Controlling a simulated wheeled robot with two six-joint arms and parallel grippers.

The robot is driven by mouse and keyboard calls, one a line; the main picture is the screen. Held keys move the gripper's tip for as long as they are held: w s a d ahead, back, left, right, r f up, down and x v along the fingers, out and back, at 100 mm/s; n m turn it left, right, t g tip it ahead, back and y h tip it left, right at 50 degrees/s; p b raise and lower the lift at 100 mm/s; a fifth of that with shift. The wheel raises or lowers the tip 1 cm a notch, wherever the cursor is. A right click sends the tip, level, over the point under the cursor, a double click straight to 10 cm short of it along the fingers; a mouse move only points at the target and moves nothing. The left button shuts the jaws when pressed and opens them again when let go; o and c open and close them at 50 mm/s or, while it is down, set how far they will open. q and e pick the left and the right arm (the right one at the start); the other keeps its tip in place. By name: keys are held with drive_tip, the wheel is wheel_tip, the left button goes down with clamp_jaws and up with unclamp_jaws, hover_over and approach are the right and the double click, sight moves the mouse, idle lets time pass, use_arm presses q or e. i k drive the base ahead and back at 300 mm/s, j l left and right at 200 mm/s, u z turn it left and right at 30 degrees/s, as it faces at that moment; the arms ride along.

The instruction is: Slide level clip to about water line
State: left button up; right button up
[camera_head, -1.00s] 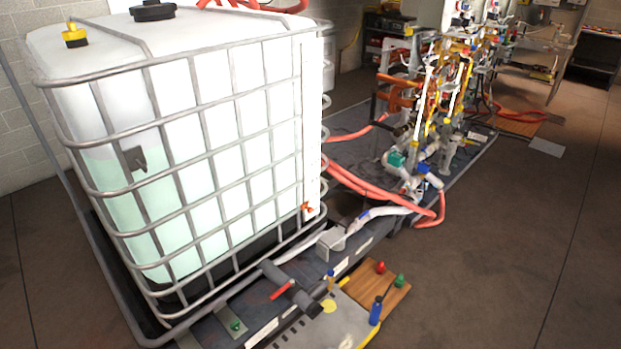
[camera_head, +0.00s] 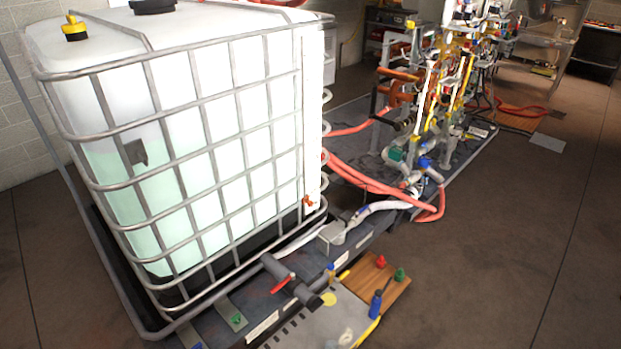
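A large translucent white tank (camera_head: 235,100) stands in a metal cage on the left. Pale green liquid (camera_head: 125,200) fills its lower part, and the water line shows on the left side a little below mid-height, fading toward the right. A white vertical strip (camera_head: 313,110) runs down the tank's right corner. A small orange-red clip (camera_head: 308,201), which looks like the level clip, sits near the strip's bottom end, well below the water line. A dark grey plate (camera_head: 135,151) hangs on the cage near the water line. Neither gripper is in view.
A grey valve with a red handle (camera_head: 283,284) juts from the tank base. A wooden board (camera_head: 385,291) with small coloured parts lies in front. Red hoses (camera_head: 370,183) lead to a pipe assembly (camera_head: 430,100) behind. Brown floor at right (camera_head: 510,240) is clear.

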sight(309, 203)
drive_tip(key=i+l, duration=0.1)
drive_tip(key=l, duration=0.25)
drive_tip(key=i+l, duration=0.15)
drive_tip(key=l, duration=0.15)
drive_tip(key=i+l, duration=0.1)
drive_tip(key=l, duration=0.25)
drive_tip(key=i+l+z, duration=0.1)
drive_tip(key=l, duration=0.25)
